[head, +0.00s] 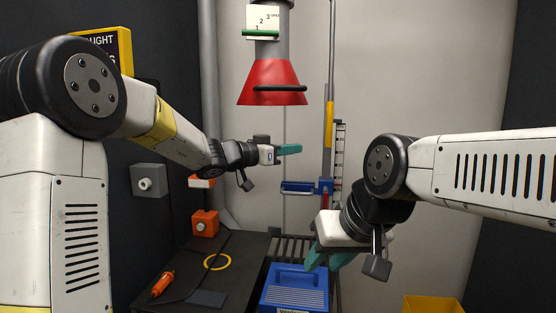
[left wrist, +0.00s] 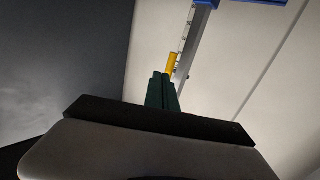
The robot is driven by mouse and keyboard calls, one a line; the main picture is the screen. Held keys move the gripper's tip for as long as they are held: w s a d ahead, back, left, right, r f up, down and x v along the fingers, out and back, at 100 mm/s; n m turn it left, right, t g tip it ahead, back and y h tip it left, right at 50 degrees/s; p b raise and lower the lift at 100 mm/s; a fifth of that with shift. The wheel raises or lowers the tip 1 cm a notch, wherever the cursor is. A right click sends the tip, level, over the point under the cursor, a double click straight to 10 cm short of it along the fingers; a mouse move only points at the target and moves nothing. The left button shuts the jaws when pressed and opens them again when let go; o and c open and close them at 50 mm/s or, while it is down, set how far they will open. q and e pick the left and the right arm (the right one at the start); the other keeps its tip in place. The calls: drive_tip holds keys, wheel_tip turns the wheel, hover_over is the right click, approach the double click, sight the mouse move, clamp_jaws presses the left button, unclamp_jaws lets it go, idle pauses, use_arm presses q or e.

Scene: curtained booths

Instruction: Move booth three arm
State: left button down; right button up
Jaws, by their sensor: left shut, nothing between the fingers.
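A red cone-shaped hood (head: 272,80) with a black bar handle (head: 280,88) hangs from a grey pipe at the top centre. On the pipe is a white plate (head: 262,20) marked 1, 2, 3, with a green lever (head: 261,33) lying level across its lower part. Which booth it belongs to I cannot tell. My left gripper (head: 289,149) is shut and empty, below the hood and apart from it. Its fingers also show together in the left wrist view (left wrist: 161,92). My right gripper (head: 327,259) points down above the blue box, its teal fingers apart, with nothing seen between them.
A blue box (head: 294,275) with a slotted top stands at bottom centre. A dark bench (head: 235,250) holds a yellow ring (head: 217,262) and an orange tool (head: 162,284). A rail with a blue bracket (head: 299,187) stands behind. A yellow bin (head: 433,304) is at bottom right.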

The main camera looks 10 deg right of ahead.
use_arm(q)
drive_tip(key=s+a+f+n+g+y, duration=0.1)
drive_tip(key=s+a+g+y, duration=0.2)
drive_tip(key=s, duration=0.8)
drive_tip(key=s+a+f+n+y, duration=0.5)
drive_tip(key=s+a, duration=0.5)
drive_tip(key=a, duration=0.2)
drive_tip(key=s+a+f+n+y, duration=0.5)
drive_tip(key=s+a+f, duration=0.2)
drive_tip(key=s+a, duration=0.3)
drive_tip(key=a, duration=0.2)
drive_tip(key=shift+s+a+f+n+t+y, duration=0.3)
drive_tip(key=shift+s+a+f+t, duration=0.1)
